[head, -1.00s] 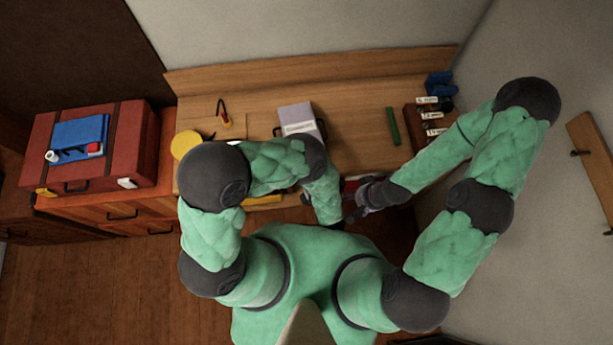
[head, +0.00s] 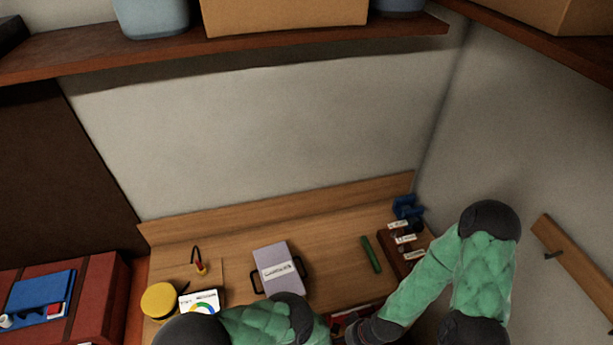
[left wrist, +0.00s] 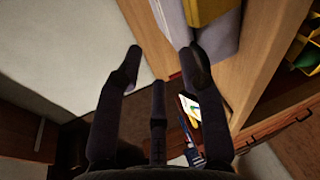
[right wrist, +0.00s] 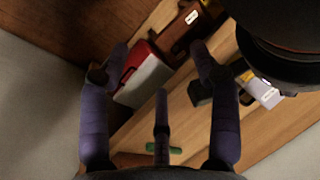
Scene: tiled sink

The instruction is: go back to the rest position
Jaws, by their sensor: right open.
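My left gripper (left wrist: 162,60) shows in the left wrist view with its fingers apart and nothing between them. A pale wall and the wooden furniture's edge lie beyond it. My right gripper (right wrist: 160,58) is open and empty in the right wrist view, its fingers spread above a red and white object (right wrist: 147,78). The right hand is partly cut off at the bottom, and the left hand is out of sight.
The bench holds a yellow round thing (head: 159,300), a white card (head: 199,301), a lavender case (head: 273,266), a green stick (head: 371,254) and a brown rack (head: 408,264). A red suitcase (head: 98,300) stands left. A shelf (head: 260,47) with containers hangs above.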

